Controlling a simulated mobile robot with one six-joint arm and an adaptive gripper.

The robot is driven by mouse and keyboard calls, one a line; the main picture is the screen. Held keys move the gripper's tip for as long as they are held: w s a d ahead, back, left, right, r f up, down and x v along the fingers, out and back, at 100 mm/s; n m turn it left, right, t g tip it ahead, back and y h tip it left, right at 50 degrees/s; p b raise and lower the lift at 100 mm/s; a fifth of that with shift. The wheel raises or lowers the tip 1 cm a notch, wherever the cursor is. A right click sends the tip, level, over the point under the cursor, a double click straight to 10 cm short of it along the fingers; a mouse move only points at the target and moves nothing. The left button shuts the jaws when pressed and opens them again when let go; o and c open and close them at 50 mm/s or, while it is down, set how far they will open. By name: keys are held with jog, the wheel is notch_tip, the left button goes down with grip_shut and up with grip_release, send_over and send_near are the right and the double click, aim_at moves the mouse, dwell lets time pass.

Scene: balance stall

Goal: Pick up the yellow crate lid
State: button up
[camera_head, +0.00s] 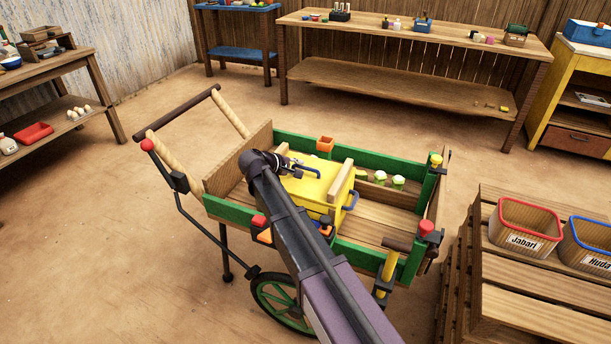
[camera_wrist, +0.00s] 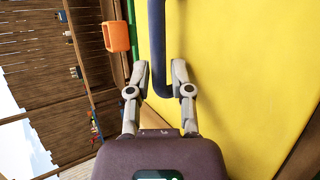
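The yellow lid (camera_head: 311,186) lies flat on a crate in the green-sided cart, with wooden bars beside it. In the wrist view the yellow surface (camera_wrist: 235,70) fills the right half, and the blue handle (camera_wrist: 157,40) runs between my two fingers. My gripper (camera_wrist: 157,70) is open, one finger on each side of the handle, with gaps showing. My arm hides part of the crate in the head view.
The cart (camera_head: 380,262) has green sides and wooden floor. A pallet stack (camera_head: 520,303) with labelled bins is at the right.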

grip_shut()
jog(key=shift+r, duration=0.1)
dwell(0.4)
notch_tip(320, 180, up, 3)
jog(key=p, duration=0.3)
jog(key=shift+r, duration=0.1)
jog(key=s+r+p, duration=0.1)
jog(key=s+p, duration=0.1)
jog(key=s, duration=1.4)
jog(key=shift+r, duration=0.3)
